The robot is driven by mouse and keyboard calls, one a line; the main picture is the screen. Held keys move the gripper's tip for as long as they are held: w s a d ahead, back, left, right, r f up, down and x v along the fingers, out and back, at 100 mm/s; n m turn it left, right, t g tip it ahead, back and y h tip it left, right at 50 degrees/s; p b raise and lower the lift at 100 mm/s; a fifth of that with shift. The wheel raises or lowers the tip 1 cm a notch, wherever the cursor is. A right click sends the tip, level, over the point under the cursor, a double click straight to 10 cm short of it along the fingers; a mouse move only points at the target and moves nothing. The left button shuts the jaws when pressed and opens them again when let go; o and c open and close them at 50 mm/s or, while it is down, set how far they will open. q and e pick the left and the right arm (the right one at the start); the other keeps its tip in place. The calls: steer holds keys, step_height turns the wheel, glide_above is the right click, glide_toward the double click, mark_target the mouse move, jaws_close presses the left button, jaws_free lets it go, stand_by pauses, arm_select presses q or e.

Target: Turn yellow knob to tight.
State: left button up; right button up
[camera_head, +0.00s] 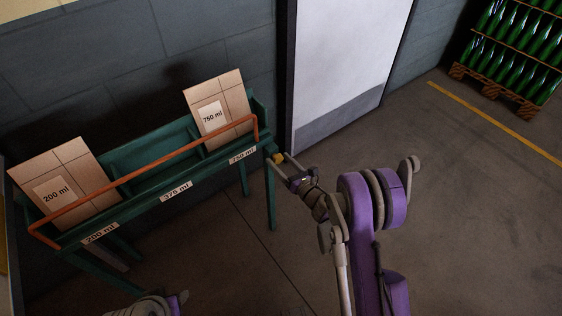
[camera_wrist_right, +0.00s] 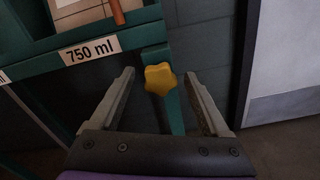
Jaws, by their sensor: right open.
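The yellow knob (camera_wrist_right: 160,79) is star-shaped and sits on the green post at the right end of the rack, beside the 750 ml label. In the head view the knob (camera_head: 279,158) is small, at the rack's right end. My right gripper (camera_head: 283,162) is at the knob. In the wrist view my right gripper (camera_wrist_right: 160,85) is open, with one finger on each side of the knob and a gap on both sides. I cannot tell how tight the knob is. Part of my left arm shows at the bottom edge of the head view; its gripper cannot be made out.
The green rack (camera_head: 150,200) has an orange rail (camera_head: 150,178) along its front. A 200 ml box (camera_head: 85,165) and a 750 ml box (camera_head: 232,95) stand in it; the middle 375 ml bay is empty. A pale door (camera_head: 345,60) is behind.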

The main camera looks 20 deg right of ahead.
steer(key=shift+c, duration=0.2)
jaws_close()
